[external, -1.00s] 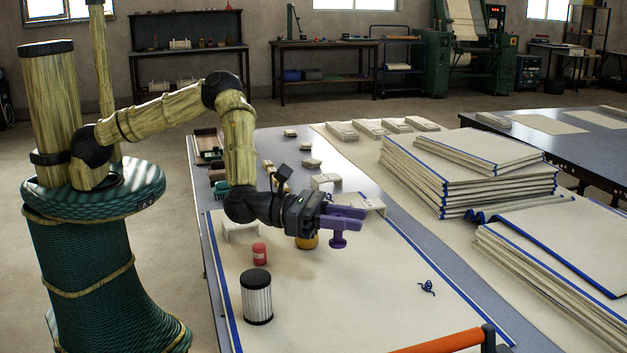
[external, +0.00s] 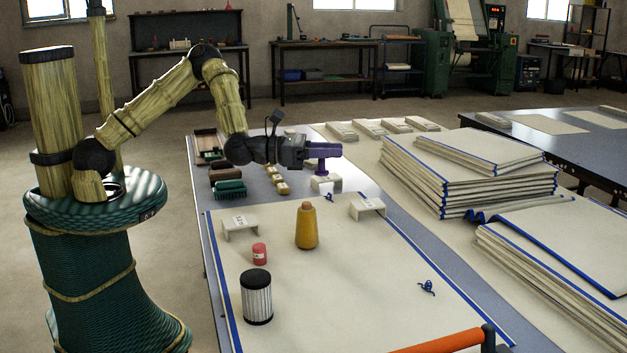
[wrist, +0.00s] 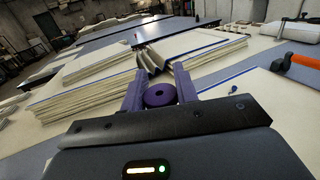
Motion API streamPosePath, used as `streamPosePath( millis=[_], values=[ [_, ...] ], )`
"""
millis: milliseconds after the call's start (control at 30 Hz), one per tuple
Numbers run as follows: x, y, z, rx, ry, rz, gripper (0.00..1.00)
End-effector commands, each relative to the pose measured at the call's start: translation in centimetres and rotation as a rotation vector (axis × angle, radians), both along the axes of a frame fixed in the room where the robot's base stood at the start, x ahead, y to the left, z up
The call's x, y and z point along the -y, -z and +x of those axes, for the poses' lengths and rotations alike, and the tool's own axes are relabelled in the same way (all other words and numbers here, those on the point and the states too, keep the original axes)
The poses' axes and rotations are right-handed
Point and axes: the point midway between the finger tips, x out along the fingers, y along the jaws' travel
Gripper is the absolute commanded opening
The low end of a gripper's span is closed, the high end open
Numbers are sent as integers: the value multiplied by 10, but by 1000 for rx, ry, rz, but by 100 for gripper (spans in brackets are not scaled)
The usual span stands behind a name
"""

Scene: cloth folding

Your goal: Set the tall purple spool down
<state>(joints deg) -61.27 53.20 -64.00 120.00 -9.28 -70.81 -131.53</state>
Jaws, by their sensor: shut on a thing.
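The purple spool (external: 321,164) is held upright between the purple fingers of my gripper (external: 325,150). In the wrist view the round top of the spool (wrist: 160,94), with a dark centre hole, shows between the two fingertips (wrist: 160,88). My gripper is shut on it. The spool is directly over or just in front of a small white stand (external: 326,184) at the far edge of the cloth. I cannot tell whether its lower end touches the stand.
A yellow cone (external: 307,228), a red spool (external: 259,254) and a black-capped white cylinder (external: 257,298) stand on the blue-edged cloth (external: 370,290). Two more white stands (external: 240,228) (external: 368,207) are at its far side. Folded cloth stacks (external: 465,175) rise on the right.

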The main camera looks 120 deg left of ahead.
Motion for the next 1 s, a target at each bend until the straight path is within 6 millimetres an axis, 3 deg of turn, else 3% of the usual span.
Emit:
streamPosePath(
  millis=[200,400,867,1000],
  values=[
    [-46,4,-60,-4,-73,7,8],
    [-68,7,-100,-10,-117,12,8],
    [-90,13,-153,-23,-176,17,8],
    [-89,28,-152,-24,-173,14,8]
  ],
)
